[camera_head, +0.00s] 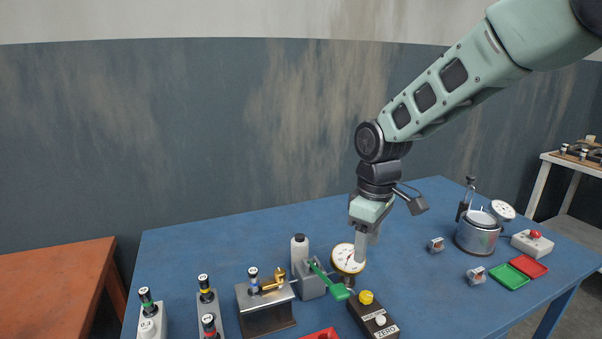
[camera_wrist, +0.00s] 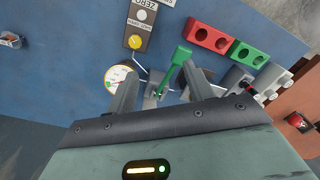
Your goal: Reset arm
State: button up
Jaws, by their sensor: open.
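My arm reaches in from the upper right in the head view. My gripper (camera_head: 367,242) points down above the blue table (camera_head: 240,240), close to a dial gauge and a green-handled lever. In the wrist view my gripper (camera_wrist: 160,92) has its two fingers apart, with the green lever (camera_wrist: 178,62) showing between and beyond them. Nothing is held between the fingers. The white dial gauge (camera_head: 347,258) is just left of the fingers in the head view. I cannot tell whether the fingers touch anything.
A brass-fitted stand (camera_head: 265,300) and several injectors (camera_head: 204,288) are at left. A metal pot (camera_head: 478,234), a red-button box (camera_head: 533,242) and green and red trays (camera_head: 509,277) are at right. The back middle table is clear.

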jog(key=s+a+r+m, duration=0.1)
jog(key=s+a+m, duration=0.1)
jog(key=s, duration=2.6)
jog(key=shift+s+r, duration=0.15)
